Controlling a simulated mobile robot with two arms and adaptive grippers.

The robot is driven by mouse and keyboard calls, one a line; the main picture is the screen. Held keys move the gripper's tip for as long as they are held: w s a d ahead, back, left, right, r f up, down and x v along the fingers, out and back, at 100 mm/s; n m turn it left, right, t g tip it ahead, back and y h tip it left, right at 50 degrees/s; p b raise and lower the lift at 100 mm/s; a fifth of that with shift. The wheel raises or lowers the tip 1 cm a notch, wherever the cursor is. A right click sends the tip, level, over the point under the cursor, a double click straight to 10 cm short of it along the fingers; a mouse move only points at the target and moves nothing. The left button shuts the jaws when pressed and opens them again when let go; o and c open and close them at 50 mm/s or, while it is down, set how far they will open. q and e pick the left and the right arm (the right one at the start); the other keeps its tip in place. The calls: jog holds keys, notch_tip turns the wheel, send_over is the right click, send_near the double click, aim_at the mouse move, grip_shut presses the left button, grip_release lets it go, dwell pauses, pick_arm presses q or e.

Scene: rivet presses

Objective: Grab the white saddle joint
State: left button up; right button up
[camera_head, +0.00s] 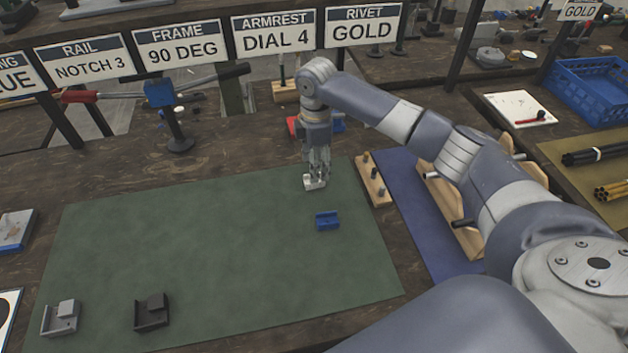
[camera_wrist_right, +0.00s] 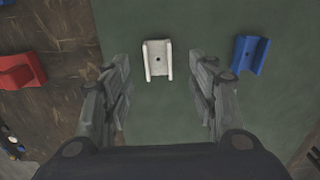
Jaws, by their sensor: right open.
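The white saddle joint (camera_wrist_right: 157,60) is a small U-shaped channel piece with a hole in its floor. It lies on the green mat (camera_head: 200,240); in the head view (camera_head: 314,183) it shows just under my right gripper (camera_head: 317,170). In the right wrist view, my right gripper (camera_wrist_right: 163,92) is open, with one finger toward each side of the white joint. The fingers look apart from it, and nothing is held. A blue saddle joint (camera_head: 327,221) lies nearby on the mat; it also shows in the wrist view (camera_wrist_right: 249,55). My left gripper is not in view.
A wooden peg strip (camera_head: 371,182) stands right of the white joint. A grey bracket (camera_head: 61,318) and a dark bracket (camera_head: 151,312) lie at the mat's front left. A red part (camera_wrist_right: 20,70) lies off the mat. The mat's middle is clear.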

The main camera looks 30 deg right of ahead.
jog(key=shift+w+d+f+p, duration=0.15)
jog(key=shift+f+p, duration=0.15)
jog(key=shift+f, duration=1.05)
jog(key=shift+s+d+f+p, duration=0.1)
jog(key=shift+f+p, duration=0.15)
jog(key=shift+f, duration=1.1)
jog(key=c, duration=1)
